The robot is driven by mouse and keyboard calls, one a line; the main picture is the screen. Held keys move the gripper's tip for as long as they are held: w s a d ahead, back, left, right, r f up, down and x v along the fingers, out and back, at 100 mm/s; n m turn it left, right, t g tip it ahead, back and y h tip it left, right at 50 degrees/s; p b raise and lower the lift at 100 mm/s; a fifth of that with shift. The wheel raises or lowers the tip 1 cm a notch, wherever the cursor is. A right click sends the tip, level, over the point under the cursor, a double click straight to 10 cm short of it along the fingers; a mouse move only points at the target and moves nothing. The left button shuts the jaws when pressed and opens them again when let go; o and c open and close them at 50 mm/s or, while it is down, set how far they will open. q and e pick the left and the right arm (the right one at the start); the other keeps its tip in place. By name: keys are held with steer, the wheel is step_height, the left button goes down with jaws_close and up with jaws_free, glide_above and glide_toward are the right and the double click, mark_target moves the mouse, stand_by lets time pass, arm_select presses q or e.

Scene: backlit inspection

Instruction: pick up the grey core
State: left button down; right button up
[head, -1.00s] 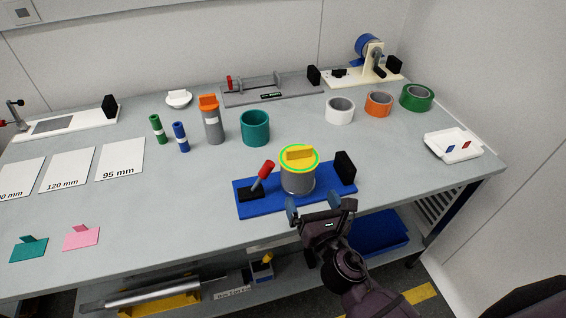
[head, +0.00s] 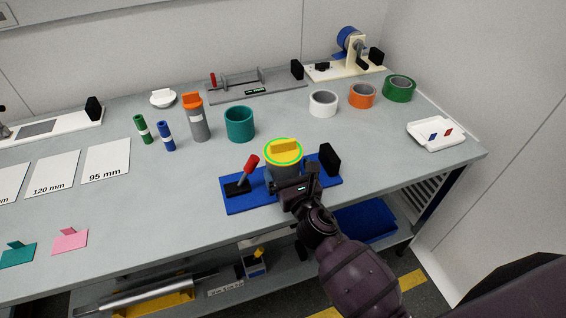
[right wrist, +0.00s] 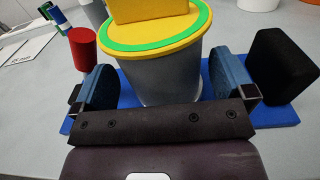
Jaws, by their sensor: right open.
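The grey core (head: 275,172) stands upright on a blue base plate (head: 240,204), with a yellow lid (head: 284,148) ringed in green and topped by a yellow block. In the right wrist view the grey core (right wrist: 163,82) stands between the two blue pads of my right gripper (right wrist: 168,84). The pads are open, with a visible gap on each side of the core. In the head view my right gripper (head: 290,187) is in front of the core and hides its lower part. My left gripper is not in view.
A red-handled lever (head: 250,164) is left of the core and a black block (head: 329,160) right of it, both on the base plate. Behind are a teal ring (head: 239,124), an orange-capped grey cylinder (head: 197,120) and tape rolls.

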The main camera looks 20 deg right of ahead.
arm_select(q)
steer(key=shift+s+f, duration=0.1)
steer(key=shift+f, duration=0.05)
arm_select(e)
steer(key=shift+w+a, duration=0.1)
steer(key=shift+w, duration=1.45)
steer(key=c, duration=0.7)
steer(key=shift+r, duration=0.1)
steer(key=shift+r, duration=0.25)
arm_select(q)
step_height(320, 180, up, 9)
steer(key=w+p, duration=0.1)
steer(key=p, duration=0.6)
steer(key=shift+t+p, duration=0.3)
steer(key=shift+p, duration=0.05)
arm_select(e)
steer(key=shift+r, duration=9.6)
